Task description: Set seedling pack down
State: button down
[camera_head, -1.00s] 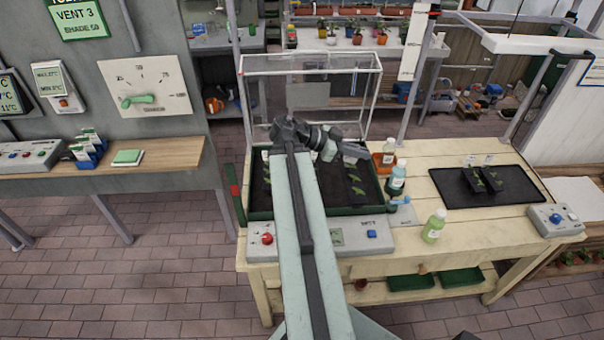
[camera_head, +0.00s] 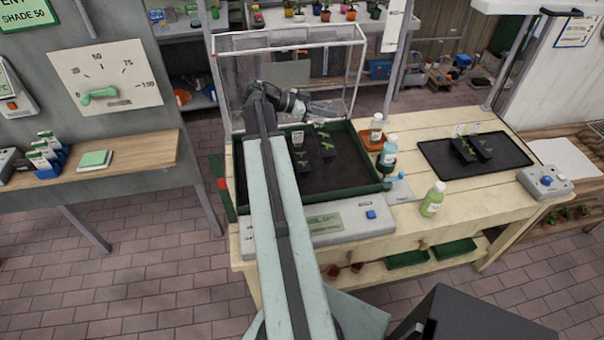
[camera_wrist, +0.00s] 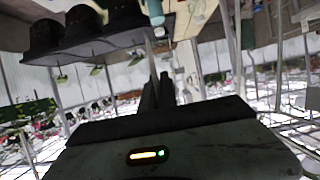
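Two dark seedling packs with green sprouts, one on the left (camera_head: 302,160) and one on the right (camera_head: 326,148), stand in the green-rimmed soil tray (camera_head: 340,190) on the bench. My gripper (camera_head: 322,110) is above the back of this tray, beside the clear lid, with no pack visible in it. In the wrist view its dark fingers (camera_wrist: 158,92) are close together with nothing seen between them. That view looks upside down, with dark pots (camera_wrist: 85,28) at its upper left, apart from the fingers. Two more packs (camera_head: 464,150) sit on the black mat (camera_head: 505,158) at the right.
The raised clear lid (camera_head: 290,42) stands at the tray's back. Bottles (camera_head: 388,155) stand at the tray's right, and a green bottle (camera_head: 433,199) is nearer the front. A control box (camera_head: 340,222) lies along the tray's front. Bare bench surface shows around the mat.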

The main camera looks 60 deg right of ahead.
jog(key=w+d+f+b, duration=0.1)
jog(key=d+f+b, duration=0.25)
jog(key=d, duration=0.55)
jog(key=w+d+f+b, duration=0.25)
jog(key=d+f, duration=0.25)
jog(key=d, duration=0.3)
notch_tip(320, 180, down, 10)
jog(key=b, duration=1)
jog(key=shift+s, duration=0.35)
jog(key=c, duration=1.6)
grip_release()
jog(key=shift+c, duration=0.2)
jog(key=p+v, duration=0.4)
jog(key=v, duration=0.8)
